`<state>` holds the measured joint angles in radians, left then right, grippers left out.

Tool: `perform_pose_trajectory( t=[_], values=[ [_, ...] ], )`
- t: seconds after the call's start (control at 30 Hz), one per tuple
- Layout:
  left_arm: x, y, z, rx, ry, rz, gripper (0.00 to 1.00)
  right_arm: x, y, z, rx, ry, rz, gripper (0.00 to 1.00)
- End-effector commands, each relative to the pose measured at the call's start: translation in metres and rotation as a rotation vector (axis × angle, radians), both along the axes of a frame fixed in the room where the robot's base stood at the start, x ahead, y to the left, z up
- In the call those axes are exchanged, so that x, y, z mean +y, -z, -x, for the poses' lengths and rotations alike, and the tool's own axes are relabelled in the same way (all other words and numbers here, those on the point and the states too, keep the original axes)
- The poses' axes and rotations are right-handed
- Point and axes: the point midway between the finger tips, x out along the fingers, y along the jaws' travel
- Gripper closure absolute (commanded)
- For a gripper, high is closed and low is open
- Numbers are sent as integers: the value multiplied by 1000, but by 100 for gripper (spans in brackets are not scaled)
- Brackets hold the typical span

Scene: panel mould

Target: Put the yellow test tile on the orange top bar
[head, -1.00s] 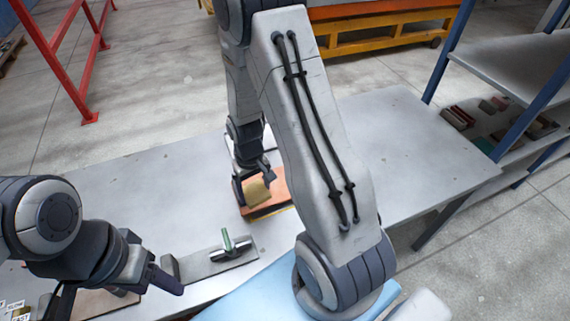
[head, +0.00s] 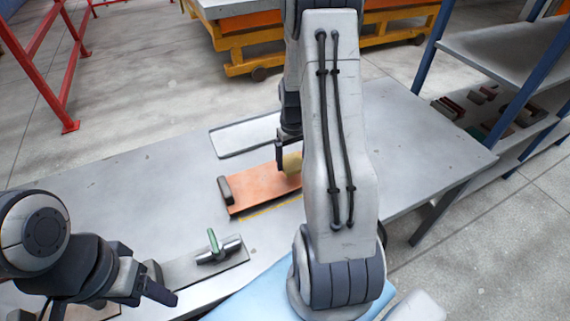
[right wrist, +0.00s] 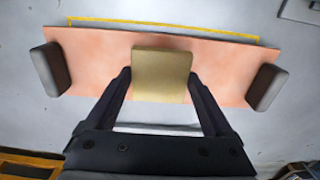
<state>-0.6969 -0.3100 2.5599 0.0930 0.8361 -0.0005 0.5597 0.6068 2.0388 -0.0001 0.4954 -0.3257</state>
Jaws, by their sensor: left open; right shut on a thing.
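The yellow test tile (head: 292,163) is in my right gripper (head: 287,154), partly hidden behind my right arm in the head view. In the right wrist view the tile (right wrist: 162,72) sits between the two fingers, over the middle of the orange top bar (right wrist: 95,55). I cannot tell whether it touches the bar. The bar also shows in the head view (head: 255,189), flat on the table, its right part hidden by my arm. My left gripper (head: 160,283) is open and empty at the lower left.
A dark block stands at each end of the bar, the left one (right wrist: 50,68) and the right one (right wrist: 267,87). A yellow line (right wrist: 165,25) runs along one long edge. A grey plate with a green-handled clamp (head: 213,241) lies nearer. The table's left middle (head: 120,195) is clear.

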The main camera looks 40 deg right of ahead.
Motion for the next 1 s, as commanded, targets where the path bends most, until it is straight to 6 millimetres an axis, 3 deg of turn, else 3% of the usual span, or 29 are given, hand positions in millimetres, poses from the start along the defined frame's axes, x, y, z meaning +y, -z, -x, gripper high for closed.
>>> perform_pose_trajectory(
  t=[0.1, 0.23, 0.6, 0.97, 1.0],
  values=[
    [0, -6, 0, 0, 0, 0, 38, 0, 12, -21, 1, 0, 0, 72],
    [0, -7, 0, 0, 0, 0, 38, 1, 19, -32, 0, 1, 0, 72],
    [0, -17, 0, 0, 0, 0, 38, 1, 59, -33, 1, 2, 0, 72],
    [0, -13, 0, 0, 0, 0, 38, 1, 64, -33, 0, 2, 0, 72],
    [0, -13, 0, 0, 0, 0, 38, 1, 65, -33, 0, 2, 0, 10]
  ],
)
